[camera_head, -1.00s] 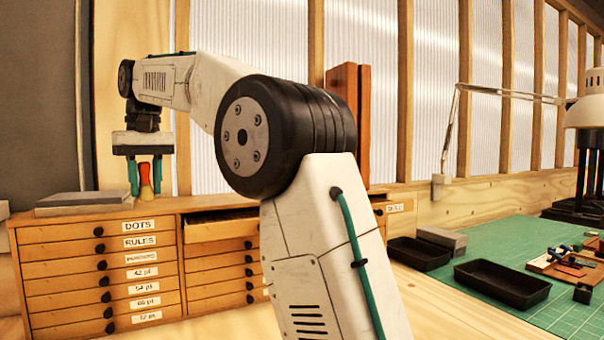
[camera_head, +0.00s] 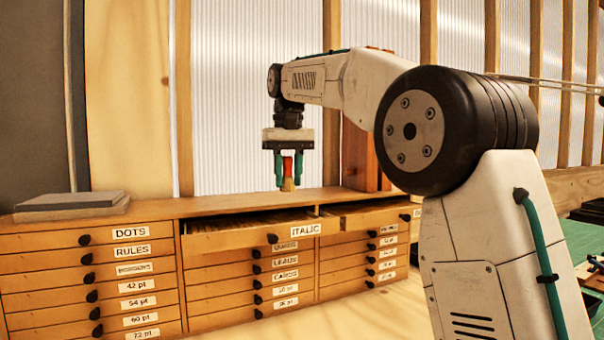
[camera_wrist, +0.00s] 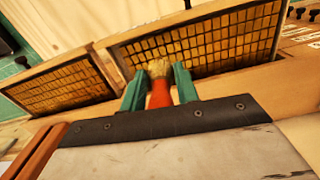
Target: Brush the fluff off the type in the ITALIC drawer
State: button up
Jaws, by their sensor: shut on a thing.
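My gripper (camera_head: 288,170) has green fingers and is shut on a brush with a red handle (camera_head: 288,165) and pale bristles (camera_head: 288,185) pointing down. In the head view it hangs above the back of the cabinet top, behind the ITALIC drawer. The ITALIC drawer (camera_head: 250,236) is pulled partly open at the top of the middle column. In the wrist view the bristles (camera_wrist: 159,68) show at the near edge of an open drawer of type (camera_wrist: 205,45), with rows of small blocks. I cannot make out any fluff on the type.
A second drawer (camera_head: 375,215) to the right is also partly open; the wrist view shows another type-filled drawer (camera_wrist: 62,85) at left. A grey slab (camera_head: 72,203) lies on the cabinet top at left. A reddish wooden post (camera_head: 358,157) stands right of my gripper.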

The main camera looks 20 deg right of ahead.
jog(key=shift+f, duration=3.65)
jog(key=shift+a+f, duration=0.2)
jog(key=shift+f, duration=0.05)
jog(key=shift+a, duration=1.8)
jog(key=d, duration=0.3)
jog(key=shift+d, duration=0.15)
jog(key=shift+d+r, duration=0.2)
jog(key=shift+r, duration=0.35)
jog(key=shift+d+r, duration=0.15)
jog(key=shift+r, duration=3.3)
jog(key=shift+d, duration=0.1)
